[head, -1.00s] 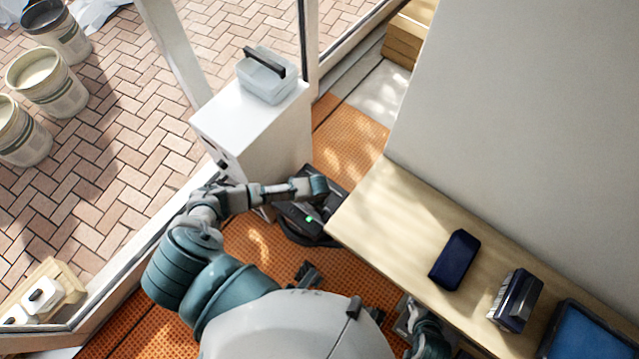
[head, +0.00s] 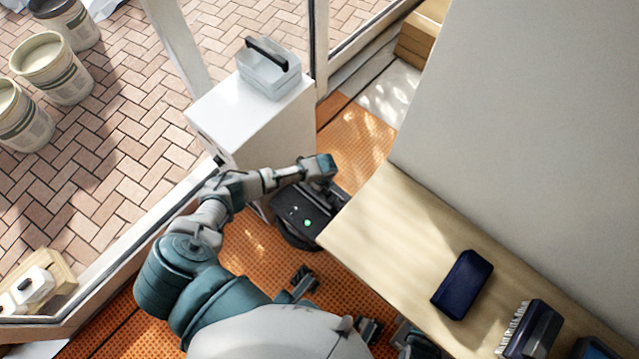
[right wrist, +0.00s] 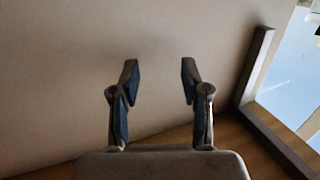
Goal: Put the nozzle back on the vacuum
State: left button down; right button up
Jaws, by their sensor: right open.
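The dark vacuum (head: 297,222), a low black body with a green light, stands on the orange mat beside the white cabinet, partly covered by my left arm. My left gripper (head: 325,185) is at its far right part, beneath the wrist; its fingers are hard to make out, as is any contact. A small dark piece (head: 303,281) lies nearer my body; I cannot tell if it is the nozzle. My right gripper (right wrist: 160,74) is open and empty in the right wrist view, before a plain pale surface. In the head view my right arm is mostly cut off at the bottom.
A white cabinet (head: 255,135) carrying a clear box with a black handle (head: 268,70) stands behind the vacuum. A wooden bench (head: 385,225) at right holds a dark blue case (head: 463,285) and a brush (head: 530,328). Orange mat (head: 250,245) shows between.

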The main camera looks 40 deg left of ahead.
pick_arm(q)
jog(key=c, duration=1)
grip_release()
jog(key=shift+s+f, duration=0.1)
jog(key=shift+f, duration=0.05)
jog(key=shift+c, duration=0.2)
